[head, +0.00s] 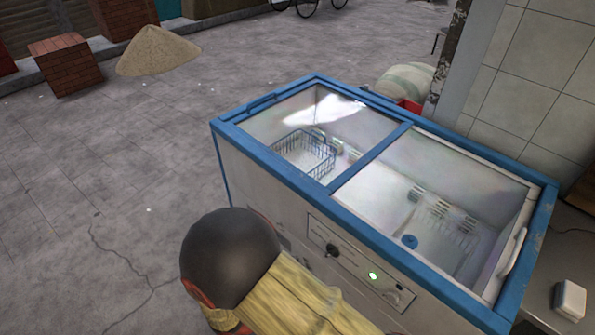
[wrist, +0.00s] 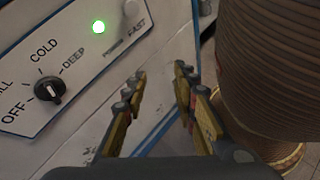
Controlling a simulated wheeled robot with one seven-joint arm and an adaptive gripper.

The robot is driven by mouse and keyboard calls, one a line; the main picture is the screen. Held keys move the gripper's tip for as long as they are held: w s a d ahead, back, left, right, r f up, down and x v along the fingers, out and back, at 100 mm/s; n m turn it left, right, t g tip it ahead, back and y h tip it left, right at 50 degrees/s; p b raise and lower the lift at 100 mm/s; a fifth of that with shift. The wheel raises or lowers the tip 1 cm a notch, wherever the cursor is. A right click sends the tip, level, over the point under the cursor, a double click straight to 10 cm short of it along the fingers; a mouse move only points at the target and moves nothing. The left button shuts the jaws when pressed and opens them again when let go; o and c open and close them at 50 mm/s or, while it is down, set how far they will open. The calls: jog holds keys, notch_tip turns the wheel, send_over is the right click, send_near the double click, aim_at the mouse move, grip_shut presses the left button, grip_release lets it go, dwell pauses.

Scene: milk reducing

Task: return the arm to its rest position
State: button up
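My gripper (wrist: 160,76) shows in the wrist view with its two fingers apart and nothing between them. It is in front of the white side of a chest freezer, to the right of the control panel (wrist: 80,55). The fingers are apart from the black knob (wrist: 48,88), which sits below the word COLD. A green light (wrist: 98,27) glows on the panel. In the head view the blue-rimmed freezer (head: 262,172) shows the same knob (head: 333,250) and lit green light (head: 373,275). I cannot make out my gripper there.
A brown ribbed round object (wrist: 270,70) stands close to the gripper's right. Paved floor (head: 110,190) lies open at left.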

notch_tip(320, 180, up, 18)
jog(key=d+m+g+y, duration=0.1)
jog(key=m+g+y, duration=0.1)
jog(key=m+y, duration=0.8)
jog(key=d+r+m+t+y, duration=0.2)
jog(key=d+r+m+t, duration=0.4)
jog(key=d+r, duration=0.5)
jog(key=shift+s+d+r+m, duration=0.15)
jog(key=shift+s+r+m, duration=0.15)
jog(key=shift+r, duration=1.9)
